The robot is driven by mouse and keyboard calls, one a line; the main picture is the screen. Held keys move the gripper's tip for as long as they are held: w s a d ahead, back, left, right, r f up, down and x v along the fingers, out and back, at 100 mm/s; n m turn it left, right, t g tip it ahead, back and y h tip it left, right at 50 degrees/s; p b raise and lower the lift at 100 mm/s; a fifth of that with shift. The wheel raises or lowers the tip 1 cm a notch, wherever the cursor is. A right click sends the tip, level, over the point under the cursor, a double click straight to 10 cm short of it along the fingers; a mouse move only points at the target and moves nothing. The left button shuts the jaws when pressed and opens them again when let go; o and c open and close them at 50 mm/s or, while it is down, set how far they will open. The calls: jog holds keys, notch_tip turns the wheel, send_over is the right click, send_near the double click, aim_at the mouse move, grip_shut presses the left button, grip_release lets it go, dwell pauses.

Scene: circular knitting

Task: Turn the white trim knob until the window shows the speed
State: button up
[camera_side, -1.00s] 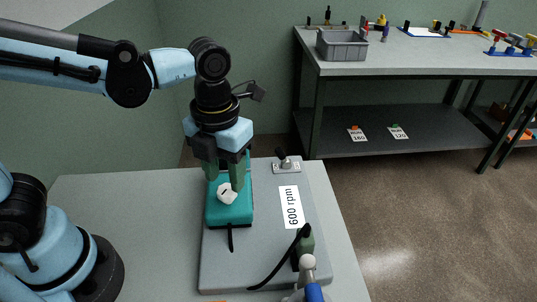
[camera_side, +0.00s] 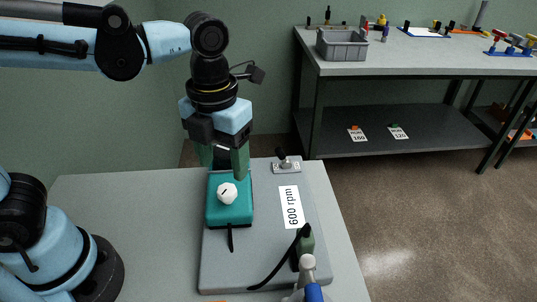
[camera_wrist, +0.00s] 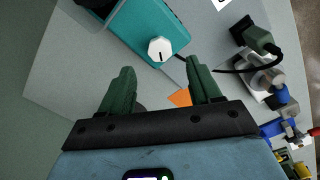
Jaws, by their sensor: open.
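The white trim knob (camera_side: 227,193), with a dark mark, sits on the teal box (camera_side: 214,216). In the wrist view the knob (camera_wrist: 160,49) stands on the teal box (camera_wrist: 132,30), beyond the fingertips and between their lines. My gripper (camera_side: 224,166) is open above and behind the knob, apart from it. Its two green fingers also show wide apart in the wrist view (camera_wrist: 159,70), with nothing between them. A white card (camera_side: 290,207) reads "600 rpm". I cannot make out a reading in any window on the box.
The teal box stands on a grey plate (camera_side: 262,262) on the table. A small toggle switch (camera_side: 286,166) is at the back. A green connector (camera_side: 305,242) with a black cable is at the front right. A bench with a grey bin (camera_side: 342,45) stands behind.

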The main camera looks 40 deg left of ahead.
jog(key=shift+r, duration=3)
jog(key=a+f+n+t, duration=0.3)
jog(key=a+n, duration=0.2)
jog(key=n, duration=1.1)
jog(key=w+a+f+n+t, duration=0.1)
jog(key=a+f+n+t, duration=0.3)
jog(key=n, duration=1.3)
jog(key=shift+w+a+f+n, duration=0.2)
jog(key=shift+a+f+n, duration=0.1)
jog(key=shift+a, duration=0.85)
